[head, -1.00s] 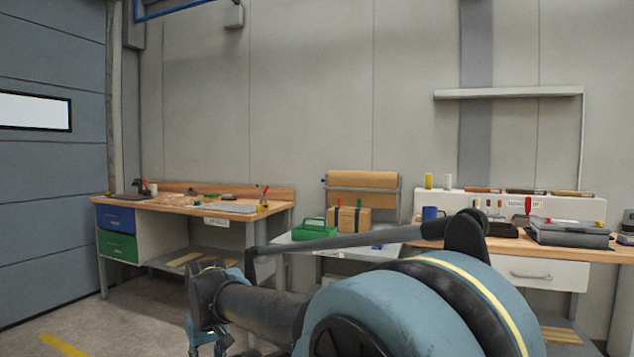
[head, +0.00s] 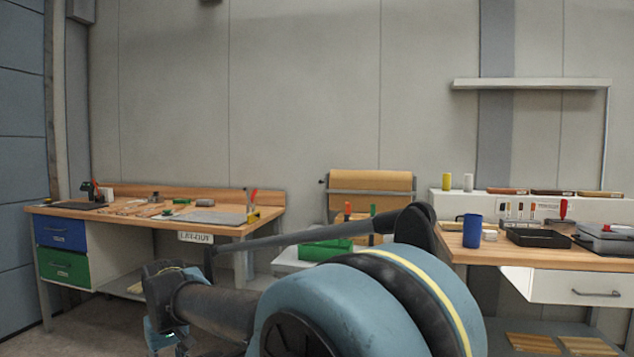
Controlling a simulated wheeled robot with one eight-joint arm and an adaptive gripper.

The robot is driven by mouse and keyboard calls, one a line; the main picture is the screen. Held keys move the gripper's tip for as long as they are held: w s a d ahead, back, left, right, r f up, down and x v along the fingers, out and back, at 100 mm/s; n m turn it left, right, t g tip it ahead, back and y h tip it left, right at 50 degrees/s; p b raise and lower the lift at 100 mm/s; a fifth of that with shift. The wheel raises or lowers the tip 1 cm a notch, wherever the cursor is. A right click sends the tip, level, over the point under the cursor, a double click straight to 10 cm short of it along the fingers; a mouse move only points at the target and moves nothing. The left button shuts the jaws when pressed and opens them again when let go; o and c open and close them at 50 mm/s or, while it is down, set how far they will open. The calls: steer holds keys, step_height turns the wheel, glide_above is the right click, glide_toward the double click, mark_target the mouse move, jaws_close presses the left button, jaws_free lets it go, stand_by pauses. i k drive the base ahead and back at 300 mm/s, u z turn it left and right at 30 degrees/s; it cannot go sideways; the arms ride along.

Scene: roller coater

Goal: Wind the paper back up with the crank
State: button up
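A roll of brown paper (head: 371,182) sits in a metal frame against the back wall, above a low white table between the two benches. A small dark knob or crank (head: 322,182) shows at the roll's left end; its shape is too small to make out. My arm fills the lower middle of the head view and hides the lower part of the paper stand. My gripper's fingers are not clearly visible; only part of the arm's end shows at the lower left, well in front of the roll and apart from it.
A green toolbox (head: 326,249) stands on the low white table (head: 290,261). The left wooden bench (head: 130,220) has blue and green drawers. The right bench (head: 540,259) holds a blue mug (head: 472,231), a black tray (head: 538,238) and a grey case. Floor shows at the lower left.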

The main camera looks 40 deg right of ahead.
mark_target(390, 176)
steer(key=i, duration=0.95)
steer(key=z, duration=1.8)
steer(key=k, duration=0.5)
steer(key=u, duration=0.7)
steer(key=i, duration=0.65)
steer(key=z, duration=0.5)
